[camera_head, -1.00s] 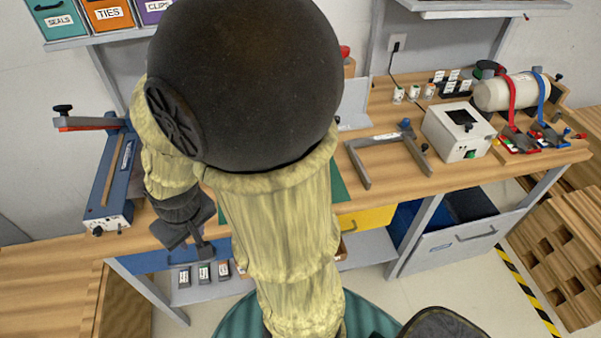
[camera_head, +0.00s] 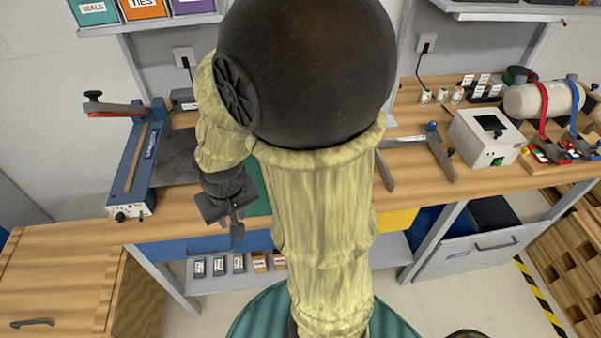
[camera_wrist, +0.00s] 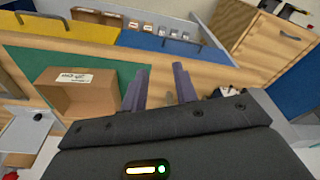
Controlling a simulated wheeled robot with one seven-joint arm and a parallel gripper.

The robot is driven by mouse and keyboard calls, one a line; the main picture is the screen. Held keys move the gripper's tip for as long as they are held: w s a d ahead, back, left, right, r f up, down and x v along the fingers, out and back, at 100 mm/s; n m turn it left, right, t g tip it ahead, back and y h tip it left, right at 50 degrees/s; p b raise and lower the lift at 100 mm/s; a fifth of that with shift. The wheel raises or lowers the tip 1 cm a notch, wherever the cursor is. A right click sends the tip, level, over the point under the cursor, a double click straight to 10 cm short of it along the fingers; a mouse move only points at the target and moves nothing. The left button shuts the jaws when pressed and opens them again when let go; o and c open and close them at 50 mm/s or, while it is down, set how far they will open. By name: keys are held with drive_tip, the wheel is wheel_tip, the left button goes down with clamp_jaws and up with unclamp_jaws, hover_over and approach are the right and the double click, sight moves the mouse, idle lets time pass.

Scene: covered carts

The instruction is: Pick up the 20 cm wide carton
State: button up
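A brown carton (camera_wrist: 75,98) with a white label shows in the wrist view, to the left of my gripper. It rests on the green mat (camera_wrist: 30,62) on the bench. I cannot judge its width. In the head view my arm hides the area where it would be. My gripper (camera_wrist: 158,85) is open, its two dark fingers apart with nothing between them. In the head view my gripper (camera_head: 236,222) is by the front edge of the bench, over the left part.
A wooden cabinet (camera_head: 70,275) is at front left. A white box device (camera_head: 485,138) and a metal frame (camera_head: 425,150) stand at right. Small labelled boxes (camera_head: 219,266) sit on the lower shelf.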

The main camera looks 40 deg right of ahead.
drive_tip(key=w+d+f+m+g+h+b, duration=0.1)
drive_tip(key=w+d+f+m+g+b, duration=0.1)
drive_tip(key=f+m, duration=0.1)
drive_tip(key=w+d+f+m+g+h+b, duration=0.2)
drive_tip(key=d+f+m, duration=0.1)
drive_tip(key=m, duration=0.2)
drive_tip(key=w+d+f+m+g+h+b, duration=0.2)
drive_tip(key=d+f+m, duration=0.1)
drive_tip(key=f+m, duration=0.1)
drive_tip(key=shift+w+d, duration=0.1)
drive_tip(key=shift+w, duration=0.1)
drive_tip(key=w+r+m+g+h+b, duration=0.2)
drive_tip(key=w+r+m+h, duration=0.3)
drive_tip(key=m, duration=0.5)
drive_tip(key=shift+w+r+h+b, duration=0.15)
drive_tip(key=shift+w+h+b, duration=0.15)
drive_tip(key=shift+h+b, duration=0.6)
drive_tip(key=shift+d, duration=0.1)
drive_tip(key=p+x, duration=0.1)
drive_tip(key=x, duration=1.1)
drive_tip(key=shift+d, duration=0.15)
